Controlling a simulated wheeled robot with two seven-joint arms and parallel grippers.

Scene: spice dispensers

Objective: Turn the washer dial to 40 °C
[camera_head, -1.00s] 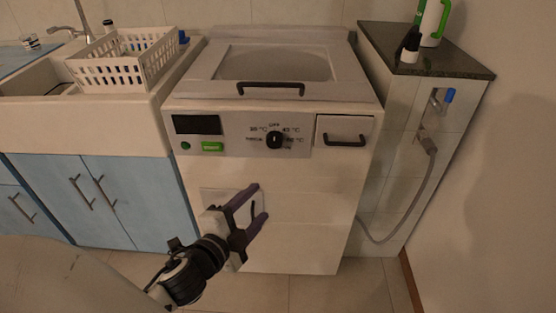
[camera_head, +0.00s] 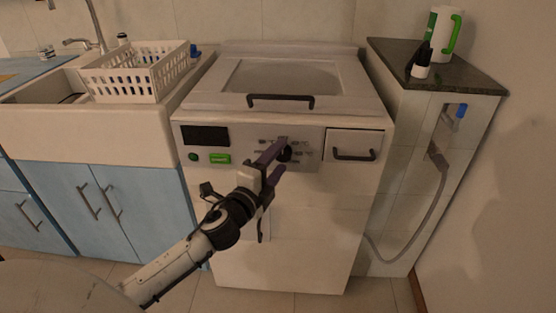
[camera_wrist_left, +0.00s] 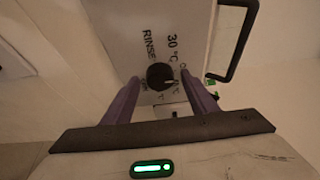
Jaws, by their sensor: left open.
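The washer (camera_head: 330,235) is a white top-lid machine with a grey control panel. Its black round dial (camera_head: 285,153) sits on the panel, partly hidden by my left gripper (camera_head: 277,160) in the head view. In the left wrist view the dial (camera_wrist_left: 160,76) lies between the two purple fingers, beyond their tips, with "RINSE" and "30 °C" printed beside it. My left gripper is open, just in front of the dial, and holds nothing. The dial's exact pointer direction is hard to read. My right gripper is not in view.
A green button (camera_head: 220,158) and dark display (camera_head: 205,135) are left of the dial. A drawer handle (camera_head: 354,155) is to the right and a lid handle (camera_head: 280,100) above. A sink with a white basket (camera_head: 135,80) stands left; a dark-topped counter (camera_head: 455,75) stands right.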

